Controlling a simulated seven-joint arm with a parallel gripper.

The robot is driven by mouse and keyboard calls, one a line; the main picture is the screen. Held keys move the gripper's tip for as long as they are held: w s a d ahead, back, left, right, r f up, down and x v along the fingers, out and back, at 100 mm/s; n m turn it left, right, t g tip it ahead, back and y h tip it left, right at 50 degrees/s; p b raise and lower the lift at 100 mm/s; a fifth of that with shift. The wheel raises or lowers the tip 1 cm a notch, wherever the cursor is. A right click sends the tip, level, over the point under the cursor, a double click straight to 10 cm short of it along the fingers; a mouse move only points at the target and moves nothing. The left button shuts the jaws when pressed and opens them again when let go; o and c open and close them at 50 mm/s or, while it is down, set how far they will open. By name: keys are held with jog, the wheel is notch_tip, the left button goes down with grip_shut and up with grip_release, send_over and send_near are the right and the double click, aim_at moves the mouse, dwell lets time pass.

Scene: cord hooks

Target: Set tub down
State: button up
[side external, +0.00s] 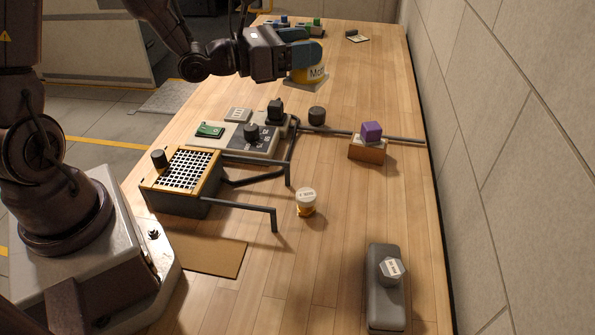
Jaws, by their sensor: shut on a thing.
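My gripper (308,55) is shut on the tub from the left and above. The gripper's blue-grey end covers the tub's upper part. A greyish flat edge shows at the tub's bottom. The table surface beneath it is clear of contact as far as I can tell.
A slotted box (182,200) with bent dark bars stands at left. A grey-and-white device (233,137) sits behind it. A white-lidded jar (306,203) and a grey case (385,305) stand nearer. Free wood (365,85) lies right of the tub.

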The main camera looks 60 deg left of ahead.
jog(key=shift+d+r, duration=0.25)
jog(key=shift+r, duration=0.25)
jog(key=shift+d+r, duration=0.2)
jog(key=shift+r, duration=0.25)
jog(key=shift+a, duration=0.1)
jog(key=a+f+n+y, duration=0.25)
jog(key=a+f, duration=0.25)
jog(key=a, duration=0.4)
jog(key=a+f+n+y, duration=0.2)
jog(key=a+f+y, duration=0.3)
jog(key=a, duration=0.5)
jog(key=s+a+f+n+y, duration=0.1)
jog(key=s+a+f, duration=0.2)
jog(key=a, duration=0.4)
jog(key=s+a+f+n+y, duration=0.1)
jog(key=s+a+f+y, duration=0.15)
jog(key=a, duration=0.45)
jog(key=s+a+f+n+y, duration=0.1)
jog(key=s+a+f, duration=0.3)
jog(key=a, duration=0.2)
jog(key=shift+g, duration=0.4)
jog(key=shift+f, duration=3.35)
jog(key=shift+s+a+f, duration=0.1)
jog(key=shift+f, duration=0.5)
